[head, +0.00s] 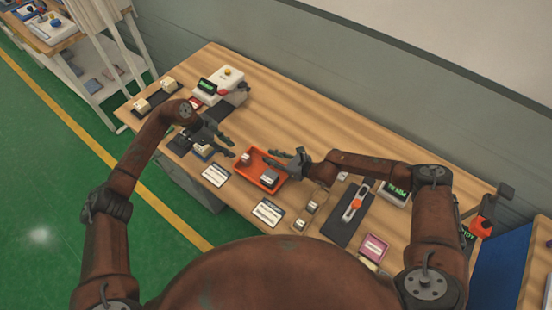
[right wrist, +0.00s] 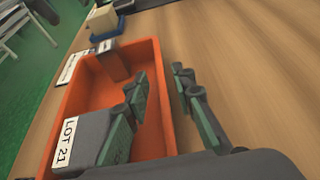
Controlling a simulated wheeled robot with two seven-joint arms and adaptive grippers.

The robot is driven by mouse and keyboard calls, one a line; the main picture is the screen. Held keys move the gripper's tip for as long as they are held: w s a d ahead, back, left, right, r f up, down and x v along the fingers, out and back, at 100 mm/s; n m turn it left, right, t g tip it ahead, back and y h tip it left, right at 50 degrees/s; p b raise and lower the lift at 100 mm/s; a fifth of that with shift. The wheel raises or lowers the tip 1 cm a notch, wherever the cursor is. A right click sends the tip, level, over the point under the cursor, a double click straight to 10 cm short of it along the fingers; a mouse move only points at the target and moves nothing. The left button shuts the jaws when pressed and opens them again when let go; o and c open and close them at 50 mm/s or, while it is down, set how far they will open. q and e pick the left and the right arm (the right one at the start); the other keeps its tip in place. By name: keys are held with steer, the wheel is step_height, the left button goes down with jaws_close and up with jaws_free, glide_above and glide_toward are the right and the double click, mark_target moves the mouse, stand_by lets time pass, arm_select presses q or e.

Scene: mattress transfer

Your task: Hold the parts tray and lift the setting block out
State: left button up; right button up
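The orange parts tray (head: 264,160) sits on the wooden table, and its rim also shows in the right wrist view (right wrist: 155,70). A grey block (head: 268,177) labelled LOT 21 (right wrist: 90,138) lies in the tray's near end. A smaller block (head: 246,159) stands at the other end; it also shows in the right wrist view (right wrist: 117,62). I cannot tell which is the setting block. My right gripper (head: 279,155) is open, its fingers (right wrist: 160,82) on either side of the tray's long wall. My left gripper (head: 233,148) is open and empty, left of the tray.
Two white cards (head: 215,175) (head: 268,211) lie along the table's front edge. A dark plate with a red slider (head: 353,204) lies right of the tray. A white box with buttons (head: 222,85) stands at the back left. A yellowish block on a blue base (right wrist: 104,22) is beyond the tray.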

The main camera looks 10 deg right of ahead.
steer(key=shift+c, duration=0.4)
jaws_close()
steer(key=shift+f, duration=0.1)
